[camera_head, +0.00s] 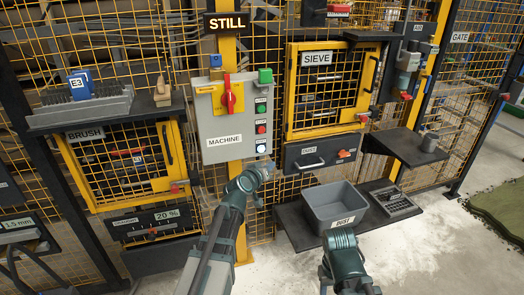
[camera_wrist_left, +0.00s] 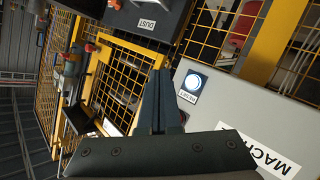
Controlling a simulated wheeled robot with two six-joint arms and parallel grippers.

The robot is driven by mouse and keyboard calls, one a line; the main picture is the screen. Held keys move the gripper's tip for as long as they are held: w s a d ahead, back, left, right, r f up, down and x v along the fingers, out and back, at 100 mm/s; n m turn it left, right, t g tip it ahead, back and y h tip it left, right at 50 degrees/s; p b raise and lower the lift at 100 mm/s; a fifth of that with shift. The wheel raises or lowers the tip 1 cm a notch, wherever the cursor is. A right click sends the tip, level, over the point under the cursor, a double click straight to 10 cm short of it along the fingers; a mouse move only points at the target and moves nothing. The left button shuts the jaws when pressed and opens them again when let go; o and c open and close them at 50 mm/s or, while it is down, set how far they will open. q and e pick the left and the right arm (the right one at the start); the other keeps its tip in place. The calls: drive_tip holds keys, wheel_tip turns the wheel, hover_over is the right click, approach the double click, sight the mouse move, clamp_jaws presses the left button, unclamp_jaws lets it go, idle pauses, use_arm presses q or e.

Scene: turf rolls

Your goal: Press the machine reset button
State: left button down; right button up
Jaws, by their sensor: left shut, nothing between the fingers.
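The grey machine control panel (camera_head: 215,140) hangs on a yellow post, with a red rotary switch on a yellow plate. Down its right edge sit a green button, a red button (camera_head: 261,129) and, lowest, the white reset button (camera_head: 261,146). My left gripper (camera_head: 267,166) is shut and empty, just below the reset button in the head view. In the wrist view its fingertips (camera_wrist_left: 158,75) lie left of the button; contact is not visible.
A sieve door (camera_head: 290,98) and a dust drawer (camera_head: 305,160) are right of the panel. A grey dust bin (camera_head: 340,219) stands on a low shelf below. A brush door (camera_head: 75,175) is at left. A sign above reads STILL (camera_head: 227,22).

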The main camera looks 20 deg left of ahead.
sight(265, 150)
use_arm(q)
drive_tip(key=shift+w+a, duration=0.75)
drive_tip(key=shift+w, duration=0.3)
drive_tip(key=shift+w+a, duration=0.7)
drive_tip(key=shift+w, duration=0.4)
drive_tip(key=shift+w+a, duration=0.75)
drive_tip(key=shift+w, duration=0.3)
drive_tip(key=shift+w+a, duration=0.1)
drive_tip(key=shift+w, duration=0.05)
drive_tip(key=shift+w+a, duration=0.1)
drive_tip(key=shift+w, duration=0.1)
drive_tip(key=shift+w+a, duration=0.3)
drive_tip(key=shift+w, duration=0.05)
idle(0.4)
drive_tip(key=shift+s+d, duration=0.1)
drive_tip(key=shift+s, duration=0.05)
drive_tip(key=shift+s+d, duration=0.4)
drive_tip(key=shift+s, duration=0.2)
drive_tip(key=s+d, duration=0.1)
drive_tip(key=s, duration=0.1)
drive_tip(key=s+d, duration=0.1)
drive_tip(key=s, duration=0.1)
drive_tip(key=shift+d, duration=0.4)
